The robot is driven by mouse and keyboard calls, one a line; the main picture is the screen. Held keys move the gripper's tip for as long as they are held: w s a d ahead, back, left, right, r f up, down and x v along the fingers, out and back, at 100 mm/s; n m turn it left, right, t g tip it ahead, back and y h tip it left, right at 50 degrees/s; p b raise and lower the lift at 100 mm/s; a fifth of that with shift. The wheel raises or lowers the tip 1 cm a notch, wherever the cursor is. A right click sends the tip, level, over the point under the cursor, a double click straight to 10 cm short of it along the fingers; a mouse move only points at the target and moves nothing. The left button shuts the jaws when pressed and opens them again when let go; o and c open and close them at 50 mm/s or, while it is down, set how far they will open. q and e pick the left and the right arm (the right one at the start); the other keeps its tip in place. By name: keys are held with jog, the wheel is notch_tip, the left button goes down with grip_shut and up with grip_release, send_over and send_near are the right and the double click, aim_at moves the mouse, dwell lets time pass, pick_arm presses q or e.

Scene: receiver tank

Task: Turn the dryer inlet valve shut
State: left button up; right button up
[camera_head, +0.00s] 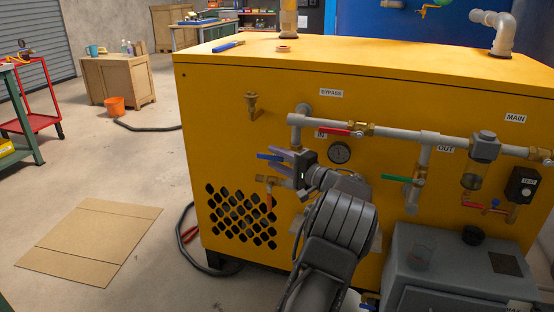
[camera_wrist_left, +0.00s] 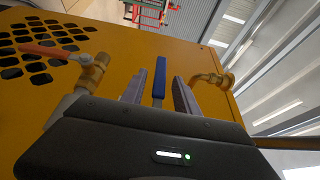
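The blue lever handle (camera_head: 268,157), below and left of the IN label (camera_head: 321,136), points left from the yellow dryer cabinet's front. It also shows in the left wrist view (camera_wrist_left: 159,78), between the two fingers. My left gripper (camera_head: 280,160) is open around the lever, one finger on each side, with a visible gap to each finger in the left wrist view (camera_wrist_left: 160,90). The valve body behind the lever is hidden by my gripper. My right gripper is not in view.
Brass fittings stand close by: an elbow (camera_head: 252,106) above and an orange-handled valve (camera_head: 269,196) below. A green lever (camera_head: 397,179) and a grey box (camera_head: 455,270) are to the right.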

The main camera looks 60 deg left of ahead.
pick_arm(q)
jog(key=p+v, duration=0.1)
jog(key=v, duration=0.6)
jog(key=shift+d, duration=0.35)
jog(key=shift+w, duration=0.1)
dwell(0.4)
